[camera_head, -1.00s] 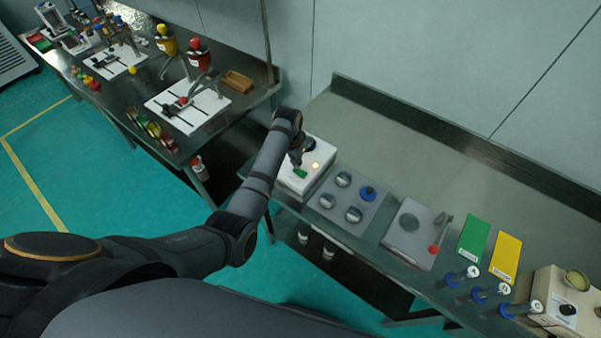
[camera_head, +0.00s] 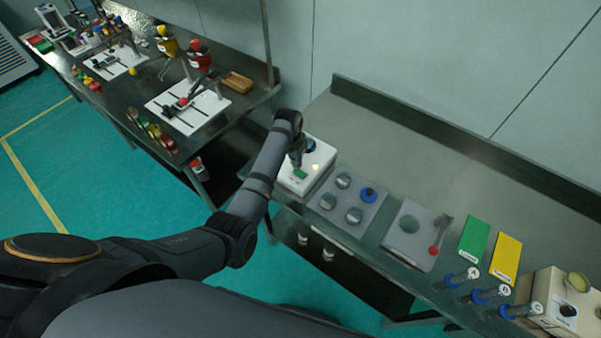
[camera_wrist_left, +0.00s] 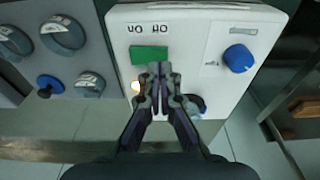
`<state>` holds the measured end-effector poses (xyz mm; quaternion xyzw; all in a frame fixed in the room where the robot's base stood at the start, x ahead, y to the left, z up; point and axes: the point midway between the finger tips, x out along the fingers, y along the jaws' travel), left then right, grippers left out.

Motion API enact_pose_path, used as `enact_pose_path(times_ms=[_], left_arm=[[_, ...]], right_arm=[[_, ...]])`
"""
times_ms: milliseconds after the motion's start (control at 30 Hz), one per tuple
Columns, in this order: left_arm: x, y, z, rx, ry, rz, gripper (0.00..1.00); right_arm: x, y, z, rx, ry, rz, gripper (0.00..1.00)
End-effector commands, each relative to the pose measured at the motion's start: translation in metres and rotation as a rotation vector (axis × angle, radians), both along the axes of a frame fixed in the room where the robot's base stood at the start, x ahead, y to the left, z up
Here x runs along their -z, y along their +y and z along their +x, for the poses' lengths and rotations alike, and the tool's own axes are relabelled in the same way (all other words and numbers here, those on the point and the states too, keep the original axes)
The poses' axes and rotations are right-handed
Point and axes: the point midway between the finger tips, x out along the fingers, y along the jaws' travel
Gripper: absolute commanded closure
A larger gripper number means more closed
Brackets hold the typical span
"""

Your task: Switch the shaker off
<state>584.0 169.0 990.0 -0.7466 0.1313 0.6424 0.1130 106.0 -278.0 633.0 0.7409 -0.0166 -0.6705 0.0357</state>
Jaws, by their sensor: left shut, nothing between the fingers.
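The shaker (camera_head: 321,154) is a white box at the left end of the right bench, and it fills the middle of the left wrist view (camera_wrist_left: 190,25). Its green rocker switch (camera_wrist_left: 148,54) also shows in the head view (camera_head: 300,174). A small pale, bright lamp (camera_wrist_left: 136,88) sits beside the switch, and a blue knob (camera_wrist_left: 238,58) is on the same face. My left gripper (camera_wrist_left: 160,68) is shut and empty, its tips at the switch's edge; whether they touch it I cannot tell. In the head view the left gripper (camera_head: 296,160) is over the box. My right gripper is out of view.
A grey plate (camera_head: 335,215) with round weights and a blue knob stands right of the shaker. Beyond it are another plate (camera_head: 405,254), green (camera_head: 474,238) and yellow (camera_head: 506,259) blocks and blue-capped tubes. The bench behind is clear.

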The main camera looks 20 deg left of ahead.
Motion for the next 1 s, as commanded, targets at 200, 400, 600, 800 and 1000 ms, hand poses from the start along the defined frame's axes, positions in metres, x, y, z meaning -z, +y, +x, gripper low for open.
enact_pose_path(times_ms=[200, 400, 600, 800, 1000], left_arm=[[0.000, 0.000, 0.000, 0.000, 0.000, 0.000, 1.00], [0.002, 0.000, 0.000, 0.000, 0.000, 0.000, 1.00], [0.005, 0.000, 0.000, 0.000, 0.000, 0.000, 1.00], [0.008, 0.000, 0.000, 0.000, 0.000, 0.000, 1.00], [0.011, 0.000, 0.000, 0.000, 0.000, 0.000, 1.00]], right_arm=[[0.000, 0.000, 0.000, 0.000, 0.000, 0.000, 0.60], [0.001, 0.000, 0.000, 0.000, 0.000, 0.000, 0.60], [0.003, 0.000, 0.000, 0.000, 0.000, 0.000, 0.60], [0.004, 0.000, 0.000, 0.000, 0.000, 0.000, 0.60], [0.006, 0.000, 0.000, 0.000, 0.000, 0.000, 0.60]])
